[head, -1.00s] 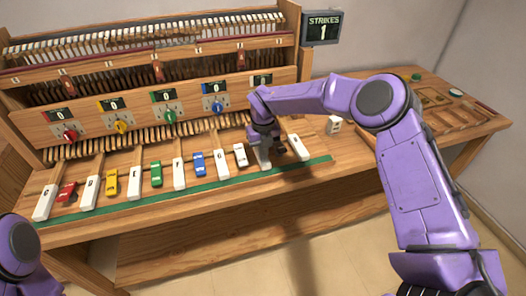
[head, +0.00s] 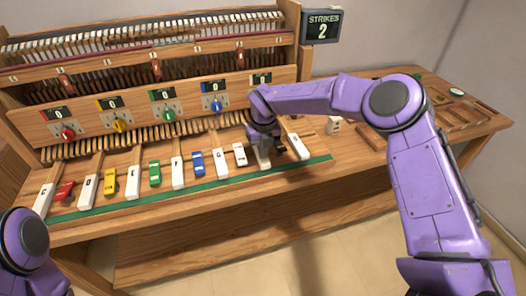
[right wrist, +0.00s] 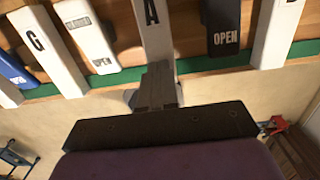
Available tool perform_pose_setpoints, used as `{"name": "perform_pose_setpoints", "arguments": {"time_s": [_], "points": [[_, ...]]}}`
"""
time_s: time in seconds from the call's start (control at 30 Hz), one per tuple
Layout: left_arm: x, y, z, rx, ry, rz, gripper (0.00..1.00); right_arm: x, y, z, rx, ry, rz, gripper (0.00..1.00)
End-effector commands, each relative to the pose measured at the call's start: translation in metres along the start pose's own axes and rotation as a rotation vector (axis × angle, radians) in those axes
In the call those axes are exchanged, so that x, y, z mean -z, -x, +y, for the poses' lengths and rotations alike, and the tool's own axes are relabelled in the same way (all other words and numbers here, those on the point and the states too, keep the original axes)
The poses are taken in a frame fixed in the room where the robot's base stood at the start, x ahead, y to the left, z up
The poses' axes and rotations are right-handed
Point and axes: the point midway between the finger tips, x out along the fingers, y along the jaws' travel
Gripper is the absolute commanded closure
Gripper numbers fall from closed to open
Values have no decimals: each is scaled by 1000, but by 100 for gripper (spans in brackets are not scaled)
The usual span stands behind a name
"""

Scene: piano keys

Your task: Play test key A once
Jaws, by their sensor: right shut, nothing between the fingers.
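White key A (right wrist: 152,30) runs up from the fingertips in the right wrist view, its black letter clear. In the head view key A (head: 263,161) is partly hidden by my right gripper (head: 279,151). The right gripper (right wrist: 157,78) is shut and empty, its fingertips over the front part of key A. I cannot tell whether they touch it or how far it is pressed. The strikes display (head: 322,28) reads 2. My left gripper is out of view.
White key G (right wrist: 42,43) and a small white key lie left of A. A dark OPEN key (right wrist: 224,28) and white key B (head: 299,146) lie to its right. A green strip (head: 190,191) runs along the front. Wood blocks (head: 465,116) lie on the right bench.

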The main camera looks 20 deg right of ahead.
Motion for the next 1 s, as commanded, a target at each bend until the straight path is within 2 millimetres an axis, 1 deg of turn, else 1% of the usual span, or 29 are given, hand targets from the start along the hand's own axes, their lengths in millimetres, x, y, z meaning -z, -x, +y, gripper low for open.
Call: {"name": "perform_pose_setpoints", "arguments": {"time_s": [0.17,0.27,0.37,0.47,0.5,0.53,0.6,0.8,0.9,1.0], "points": [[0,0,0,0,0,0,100,0,0,0,0,0,0,100],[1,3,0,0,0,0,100,0,4,0,0,0,0,100],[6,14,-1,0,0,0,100,-1,20,-1,0,-2,0,100],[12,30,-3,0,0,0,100,-3,46,-2,-2,-4,-1,100],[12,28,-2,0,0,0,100,-3,50,-3,-1,-5,-2,100],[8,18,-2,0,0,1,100,-4,52,-3,-1,-5,-4,100],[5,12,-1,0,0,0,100,-4,69,-2,-2,-5,-5,100],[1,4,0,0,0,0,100,-7,113,-2,-1,-4,-3,100],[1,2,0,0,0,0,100,-8,128,-2,0,-4,-2,100],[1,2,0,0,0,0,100,-8,136,-2,1,-4,0,100]]}}
